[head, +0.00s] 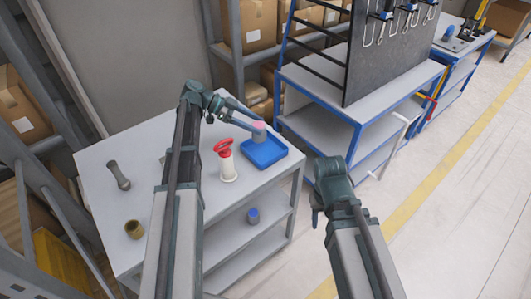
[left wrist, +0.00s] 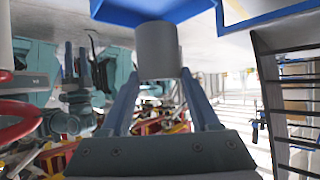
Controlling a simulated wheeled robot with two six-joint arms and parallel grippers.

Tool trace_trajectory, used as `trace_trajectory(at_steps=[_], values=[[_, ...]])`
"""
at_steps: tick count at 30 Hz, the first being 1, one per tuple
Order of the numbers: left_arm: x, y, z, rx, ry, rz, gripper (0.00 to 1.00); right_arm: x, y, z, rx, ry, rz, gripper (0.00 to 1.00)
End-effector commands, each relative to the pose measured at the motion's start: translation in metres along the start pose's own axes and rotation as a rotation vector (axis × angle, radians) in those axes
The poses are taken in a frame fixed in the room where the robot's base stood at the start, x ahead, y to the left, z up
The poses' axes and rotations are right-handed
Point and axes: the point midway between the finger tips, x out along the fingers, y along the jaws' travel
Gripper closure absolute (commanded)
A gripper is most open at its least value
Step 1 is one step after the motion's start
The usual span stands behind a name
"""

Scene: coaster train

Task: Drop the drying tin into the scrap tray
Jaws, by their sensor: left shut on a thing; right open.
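The tin is a small grey cylinder (head: 259,135) at the tip of my left gripper (head: 257,126). In the left wrist view the tin (left wrist: 157,48) sits between the two fingers of my left gripper (left wrist: 158,76), which is shut on it. The blue scrap tray (head: 279,156) lies on the table's right end, and the tin is above its back left part. The tray's blue edge (left wrist: 190,8) shows beyond the tin in the wrist view. My right gripper (head: 317,208) is open and empty, right of the table; its fingers are partly hidden.
A grey tool (head: 119,176) and a brass cup (head: 134,229) are further left. A blue-framed bench (head: 350,115) stands behind.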

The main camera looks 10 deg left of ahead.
Motion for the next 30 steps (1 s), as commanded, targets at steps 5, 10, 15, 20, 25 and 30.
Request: trace_trajectory(at_steps=[5,10,15,20,25,30], values=[[0.011,0.000,0.019,0.000,0.000,0.000,0.99,0.021,-0.002,-0.001,0.000,0.000,0.000,0.50],[0.020,0.000,0.036,0.000,0.000,0.000,0.99,0.041,-0.004,-0.002,0.000,0.000,0.000,0.50],[0.026,0.000,0.047,0.000,0.000,-0.001,0.99,0.054,-0.005,-0.003,0.000,0.000,0.000,0.50],[0.026,0.000,0.047,0.000,0.000,-0.001,0.99,0.054,-0.005,-0.003,0.000,0.000,0.000,0.50],[0.026,0.000,0.047,0.000,0.000,-0.001,0.34,0.053,-0.005,-0.003,0.000,0.000,0.000,0.50],[0.026,0.000,0.047,0.000,0.000,-0.001,0.04,0.053,-0.005,-0.003,0.000,0.000,0.000,0.50]])
